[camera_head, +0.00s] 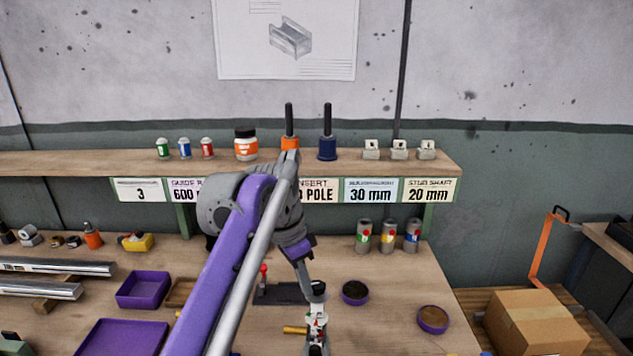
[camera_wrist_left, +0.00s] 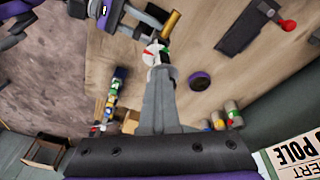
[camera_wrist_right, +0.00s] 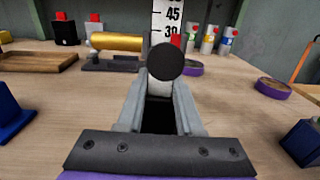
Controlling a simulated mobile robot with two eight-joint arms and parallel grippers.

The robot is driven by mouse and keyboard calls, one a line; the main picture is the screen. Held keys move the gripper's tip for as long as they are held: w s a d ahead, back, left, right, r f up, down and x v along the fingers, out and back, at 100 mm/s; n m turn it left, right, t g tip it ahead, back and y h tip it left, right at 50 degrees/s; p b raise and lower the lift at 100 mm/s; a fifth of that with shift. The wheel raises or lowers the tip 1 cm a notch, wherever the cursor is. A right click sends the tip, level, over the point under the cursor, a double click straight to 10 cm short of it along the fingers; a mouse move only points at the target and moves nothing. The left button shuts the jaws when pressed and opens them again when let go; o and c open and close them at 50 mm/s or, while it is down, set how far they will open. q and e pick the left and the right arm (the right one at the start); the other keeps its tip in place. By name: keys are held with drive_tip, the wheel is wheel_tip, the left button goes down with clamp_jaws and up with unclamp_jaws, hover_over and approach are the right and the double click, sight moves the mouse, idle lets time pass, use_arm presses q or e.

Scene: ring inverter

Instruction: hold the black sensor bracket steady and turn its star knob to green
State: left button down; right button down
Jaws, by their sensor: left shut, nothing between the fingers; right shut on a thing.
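A white dial with red and green marks (camera_wrist_left: 155,52) lies just beyond my left fingertips in the left wrist view. It shows small near the bottom of the head view (camera_head: 316,321), with a brass rod (camera_head: 295,330) beside it. My left gripper (camera_head: 310,280) is shut and empty, pointing down above the dial; I cannot tell whether it touches. My right gripper (camera_wrist_right: 158,90) is shut on a part with a round black end (camera_wrist_right: 165,61), which I take to be the sensor bracket. A white numbered scale (camera_wrist_right: 166,18) stands behind it. The knob's star shape is not clear.
A black plate with a red-knobbed lever (camera_head: 285,293) and a round purple dish (camera_head: 355,292) lie close behind. Another purple dish (camera_head: 433,319) is to the right. Several cans (camera_head: 387,238) stand at the back. Purple trays (camera_head: 143,289) lie left.

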idle(0.4)
use_arm(q)
drive_tip(key=d+v, duration=0.1)
drive_tip(key=v, duration=0.5)
drive_tip(key=shift+w+a, duration=0.3)
drive_tip(key=shift+r, duration=0.1)
drive_tip(key=shift+s+d+f+t+h, duration=0.1)
drive_tip(key=shift+s+f+h, duration=0.25)
drive_tip(key=shift+f, duration=0.65)
drive_tip(key=shift+s+d+f+t+h, duration=0.1)
drive_tip(key=shift+f+h, duration=0.35)
drive_tip(key=shift+f, duration=0.5)
drive_tip(key=shift+s+d+f+t+h, duration=0.1)
drive_tip(key=shift+s+f+h, duration=0.25)
drive_tip(key=shift+f, duration=0.65)
drive_tip(key=shift+w+d+f, duration=0.1)
drive_tip(key=shift+w+d, duration=0.25)
drive_tip(key=shift+w, duration=0.3)
